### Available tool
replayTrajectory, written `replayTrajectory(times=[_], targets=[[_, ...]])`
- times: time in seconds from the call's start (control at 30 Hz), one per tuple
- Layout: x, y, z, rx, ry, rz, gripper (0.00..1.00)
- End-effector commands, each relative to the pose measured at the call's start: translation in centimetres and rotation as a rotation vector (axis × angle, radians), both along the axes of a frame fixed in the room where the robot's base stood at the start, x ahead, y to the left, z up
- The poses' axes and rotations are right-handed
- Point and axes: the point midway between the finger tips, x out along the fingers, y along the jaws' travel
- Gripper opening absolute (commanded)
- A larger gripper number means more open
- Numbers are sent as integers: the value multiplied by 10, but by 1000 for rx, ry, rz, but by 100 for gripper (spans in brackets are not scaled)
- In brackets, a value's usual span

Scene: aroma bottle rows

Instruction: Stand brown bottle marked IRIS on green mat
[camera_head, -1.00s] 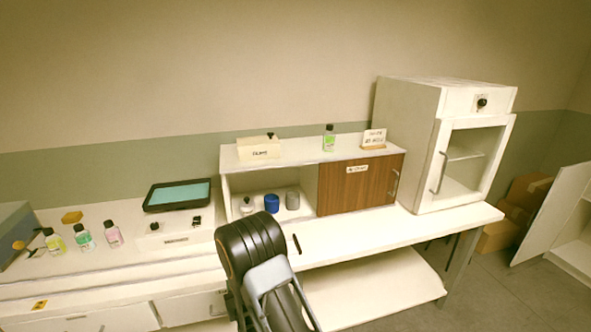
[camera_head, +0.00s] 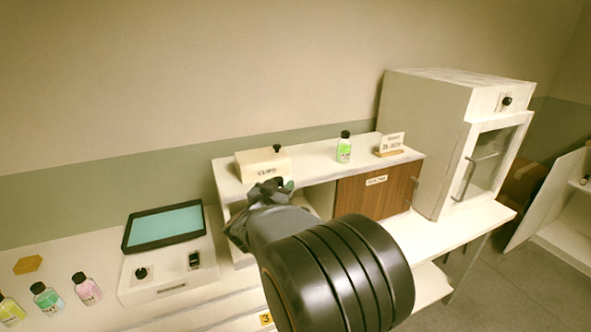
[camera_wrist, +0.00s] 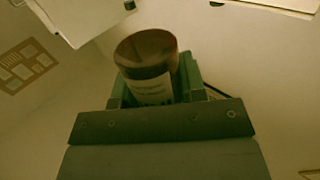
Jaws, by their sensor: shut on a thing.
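My gripper (camera_wrist: 155,95) is shut on a brown, round-topped bottle (camera_wrist: 146,55) in the wrist view. A pale label shows on its side, but the writing is too blurred to read. In the head view my gripper (camera_head: 270,188) is in front of the white cabinet, near its upper left edge, and my arm hides part of the cabinet's open bay. The held bottle cannot be made out clearly there.
Bottles with yellow-green (camera_head: 10,310), teal (camera_head: 47,299) and pink (camera_head: 87,288) labels stand at left. A green-labelled bottle (camera_head: 344,148), a white box (camera_head: 262,163) and a small sign (camera_head: 391,146) are on the cabinet top (camera_head: 315,170). A glass-doored oven (camera_head: 440,140) stands at right.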

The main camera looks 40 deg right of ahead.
Motion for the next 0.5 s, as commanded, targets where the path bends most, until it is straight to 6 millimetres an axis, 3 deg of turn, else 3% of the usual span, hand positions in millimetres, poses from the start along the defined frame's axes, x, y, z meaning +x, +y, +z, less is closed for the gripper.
replayTrajectory(times=[0.23, 0.5], targets=[[22, -63, 1, 1, 1, -12, 14], [41, -100, 1, 0, 1, -3, 14]])
